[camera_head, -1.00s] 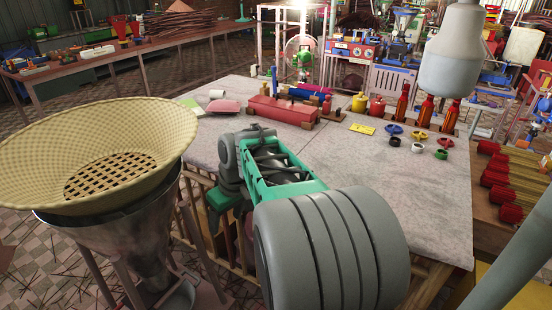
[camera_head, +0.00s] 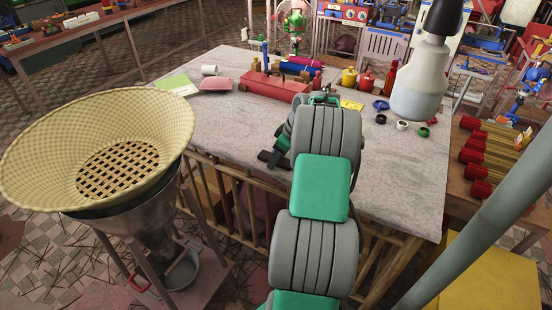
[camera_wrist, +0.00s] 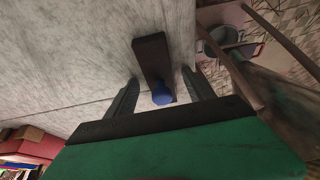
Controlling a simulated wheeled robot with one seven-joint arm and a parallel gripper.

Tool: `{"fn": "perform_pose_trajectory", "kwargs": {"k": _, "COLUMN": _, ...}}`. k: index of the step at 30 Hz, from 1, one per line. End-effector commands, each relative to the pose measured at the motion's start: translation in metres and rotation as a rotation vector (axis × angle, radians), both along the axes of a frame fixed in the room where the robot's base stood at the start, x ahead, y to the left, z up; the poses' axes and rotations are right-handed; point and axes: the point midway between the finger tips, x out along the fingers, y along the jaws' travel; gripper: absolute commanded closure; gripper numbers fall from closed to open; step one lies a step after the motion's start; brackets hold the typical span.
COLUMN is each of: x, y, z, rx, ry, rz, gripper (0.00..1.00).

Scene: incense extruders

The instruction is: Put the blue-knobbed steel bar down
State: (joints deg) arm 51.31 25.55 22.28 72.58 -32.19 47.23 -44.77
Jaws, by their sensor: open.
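The blue-knobbed steel bar (camera_wrist: 152,58) shows in the wrist view as a dark flat bar, its blue knob (camera_wrist: 161,93) at the end nearest my palm. It appears to lie on the pale stone tabletop close to the edge. My gripper (camera_wrist: 159,76) is open, with one finger on each side of the bar and gaps visible between. In the head view my gripper (camera_head: 273,158) is a dark shape low over the table's front edge, partly behind my arm. The bar cannot be told apart from the fingers there.
The stone-topped table (camera_head: 220,123) has clear room left of my gripper. A red box (camera_head: 273,85), yellow pot (camera_head: 349,77) and several small rings stand farther back. A wide woven funnel basket (camera_head: 60,135) on a metal hopper stands at the left. A grey-white vessel (camera_head: 420,90) hangs at the right.

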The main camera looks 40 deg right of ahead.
Motion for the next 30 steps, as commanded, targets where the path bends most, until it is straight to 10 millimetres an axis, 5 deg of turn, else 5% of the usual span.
{"fn": "perform_pose_trajectory", "kwargs": {"k": 4, "x": 0.0, "y": -0.0002, "z": 0.0004, "rx": -0.001, "ry": 0.0, "rz": 0.0, "gripper": 0.4}}
{"fn": "perform_pose_trajectory", "kwargs": {"k": 26, "x": -0.0001, "y": -0.0001, "z": 0.0008, "rx": -0.001, "ry": 0.0, "rz": 0.0, "gripper": 1.0}}
{"fn": "perform_pose_trajectory", "kwargs": {"k": 30, "x": -0.0001, "y": -0.0001, "z": 0.0008, "rx": -0.001, "ry": 0.0, "rz": 0.0, "gripper": 1.0}}
